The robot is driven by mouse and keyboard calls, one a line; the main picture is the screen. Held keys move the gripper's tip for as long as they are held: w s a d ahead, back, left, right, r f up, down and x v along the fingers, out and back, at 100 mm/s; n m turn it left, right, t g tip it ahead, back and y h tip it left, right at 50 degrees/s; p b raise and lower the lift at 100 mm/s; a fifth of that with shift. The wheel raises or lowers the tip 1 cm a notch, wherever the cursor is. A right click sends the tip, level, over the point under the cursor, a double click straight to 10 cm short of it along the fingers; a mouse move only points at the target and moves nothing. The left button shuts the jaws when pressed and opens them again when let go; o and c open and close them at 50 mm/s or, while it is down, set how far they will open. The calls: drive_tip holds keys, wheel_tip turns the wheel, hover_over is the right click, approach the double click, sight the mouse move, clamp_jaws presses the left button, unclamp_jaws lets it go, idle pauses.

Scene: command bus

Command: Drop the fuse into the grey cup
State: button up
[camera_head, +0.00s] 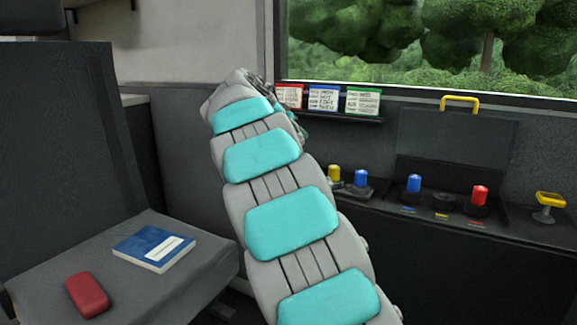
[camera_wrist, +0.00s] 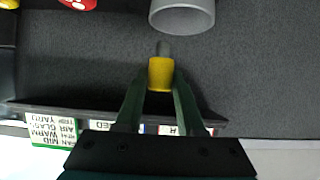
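In the wrist view, the fuse (camera_wrist: 161,74) is a yellow cylinder with a grey tip. It sits between the two green fingers of my gripper (camera_wrist: 160,86), which are closed on its sides. The grey cup (camera_wrist: 182,18) is at the top of the wrist view, partly cut off by the frame edge. The fuse's tip points toward the cup and looks close to its edge, with a small gap in the picture; their height difference is unclear. In the head view, my arm hides my gripper, the held fuse and the cup.
A red object (camera_wrist: 78,4) and a yellow one (camera_wrist: 8,4) show at the wrist view's top left. A card rail (camera_head: 325,114) runs below the window. Yellow (camera_head: 334,173) and blue (camera_head: 361,178) pieces stand on the counter. A lidded case (camera_head: 457,143) is further right.

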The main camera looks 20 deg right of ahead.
drive_tip(key=o, duration=0.4)
drive_tip(key=shift+a+r, duration=0.15)
drive_tip(key=v, duration=0.7)
drive_tip(key=shift+s+a+r, duration=0.1)
drive_tip(key=shift+s+a, duration=0.1)
